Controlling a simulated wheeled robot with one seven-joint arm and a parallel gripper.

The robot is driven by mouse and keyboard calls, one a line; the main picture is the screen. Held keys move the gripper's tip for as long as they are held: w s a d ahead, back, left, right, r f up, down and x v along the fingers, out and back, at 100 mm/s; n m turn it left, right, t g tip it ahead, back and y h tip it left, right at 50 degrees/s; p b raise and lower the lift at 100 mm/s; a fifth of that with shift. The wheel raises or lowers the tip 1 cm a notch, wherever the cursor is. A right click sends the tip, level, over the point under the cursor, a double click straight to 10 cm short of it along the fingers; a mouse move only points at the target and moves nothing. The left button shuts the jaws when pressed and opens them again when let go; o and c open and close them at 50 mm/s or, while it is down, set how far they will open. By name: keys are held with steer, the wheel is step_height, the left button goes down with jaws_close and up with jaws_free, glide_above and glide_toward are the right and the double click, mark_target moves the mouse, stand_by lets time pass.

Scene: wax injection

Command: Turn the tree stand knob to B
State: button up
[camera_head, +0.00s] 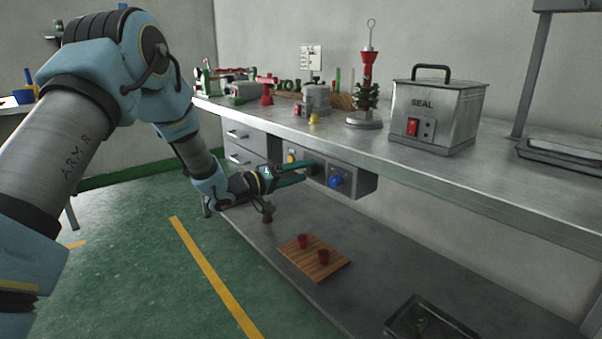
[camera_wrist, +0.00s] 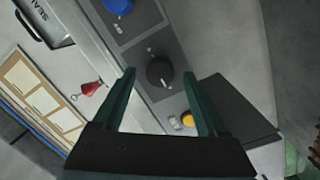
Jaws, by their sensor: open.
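A grey control box (camera_head: 357,187) hangs under the bench top. In the wrist view, its panel carries a black round knob (camera_wrist: 160,72) with white marks by it, but I cannot read its setting. A blue knob or button (camera_wrist: 118,6) sits beside the black knob, near small lettering. My gripper (camera_wrist: 160,76) is open, with one green finger on each side of the black knob in the picture. I cannot tell whether the fingers touch it. In the head view, my gripper (camera_head: 303,173) reaches the box front and mostly hides that knob.
A yellow button (camera_wrist: 188,119) sits close to one finger. The bench top (camera_head: 470,168) overhangs the box and bears a SEAL machine (camera_head: 440,115) and a stand with a red and green tree (camera_head: 365,97). A wooden board (camera_head: 325,264) with red cups lies on the lower shelf.

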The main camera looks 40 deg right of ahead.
steer(key=shift+d, duration=0.2)
jaws_close()
stand_by(0.6)
